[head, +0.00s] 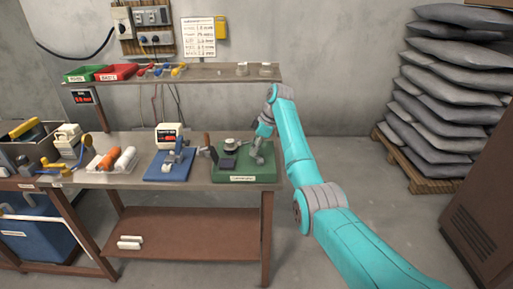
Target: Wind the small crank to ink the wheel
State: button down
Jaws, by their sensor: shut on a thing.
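A device on a green base (257,174) with a pale label stands at the right end of the workbench. A round grey wheel-like part (232,142) sits on top of it, with a dark block (228,163) in front. My gripper (256,154) reaches down at the right side of this device, just right of the round part. It is shut on a small part there, which looks like the small crank. The fingers hide most of that part, and its angle is too small to tell. A dark upright handle (207,143) stands at the device's left.
A blue-based device (166,177) stands left on the workbench (130,143), near a tray of orange and white rolls (112,160). A shelf (215,76) runs above the bench. Stacked grey sacks (450,85) on a pallet (420,177) and a brown cabinet (482,190) are at right.

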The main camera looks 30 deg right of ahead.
jog(key=n, duration=0.2)
jog(key=a+n+g, duration=0.1)
jog(key=n, duration=0.1)
jog(key=shift+s+a+n+g+y, duration=0.2)
jog(key=shift+n+g+y, duration=0.1)
jog(key=shift+y, duration=0.1)
jog(key=shift+s+a+n+g, duration=0.2)
jog(key=shift+n+g, duration=0.15)
jog(key=shift+n, duration=0.55)
jog(key=shift+s+a+n+g, duration=0.15)
jog(key=shift+n+g, duration=0.2)
jog(key=shift+n, duration=0.55)
jog(key=c, duration=1)
grip_release()
